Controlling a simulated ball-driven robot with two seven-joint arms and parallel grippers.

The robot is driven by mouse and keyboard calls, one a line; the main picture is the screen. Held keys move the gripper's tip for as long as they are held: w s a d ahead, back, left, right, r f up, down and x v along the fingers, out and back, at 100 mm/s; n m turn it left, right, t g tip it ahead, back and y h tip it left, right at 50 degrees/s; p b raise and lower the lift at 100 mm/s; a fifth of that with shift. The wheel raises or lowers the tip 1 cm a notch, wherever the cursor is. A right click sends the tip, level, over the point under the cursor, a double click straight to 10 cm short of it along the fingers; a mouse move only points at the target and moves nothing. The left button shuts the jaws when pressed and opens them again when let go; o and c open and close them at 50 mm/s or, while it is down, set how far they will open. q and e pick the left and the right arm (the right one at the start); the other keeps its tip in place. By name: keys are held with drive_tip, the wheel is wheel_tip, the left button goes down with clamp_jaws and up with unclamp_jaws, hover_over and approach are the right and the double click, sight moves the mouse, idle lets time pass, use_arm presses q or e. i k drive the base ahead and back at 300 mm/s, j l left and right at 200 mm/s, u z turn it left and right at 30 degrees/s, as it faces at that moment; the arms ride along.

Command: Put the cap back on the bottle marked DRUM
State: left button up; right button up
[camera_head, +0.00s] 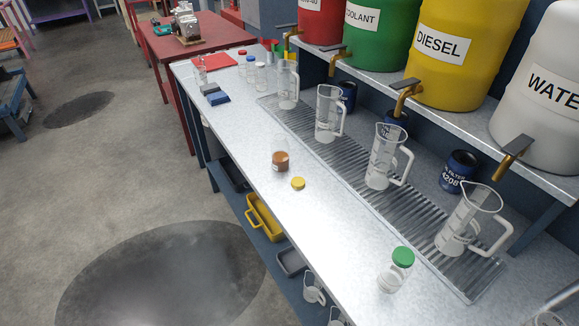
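A small clear bottle (280,160) with brown contents and a white label stands upright and uncapped on the metal bench. The label is too small to read. A yellow cap (298,183) lies on the bench just right of and nearer than this bottle, apart from it. A bottle with a green cap (403,257) stands at the near end of the bench. Several capped bottles, with red, blue and white caps, stand at the far end (250,70). Neither of my grippers is in view.
Several clear jugs (384,160) stand on a ribbed drain tray (350,188) along the back. Above them, taps project from a shelf with red, green, yellow DIESEL (450,60) and white WATER (545,90) drums. The bench front around the bottle is clear.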

sight(280, 147)
drive_tip(key=i+j+z, duration=0.25)
drive_tip(key=j, duration=0.4)
drive_tip(key=i+j+z, duration=0.2)
drive_tip(key=j, duration=0.5)
drive_tip(key=j+z, duration=0.25)
drive_tip(key=j, duration=0.4)
drive_tip(key=i+j+z, duration=0.1)
drive_tip(key=j+z, duration=0.15)
drive_tip(key=j, duration=0.5)
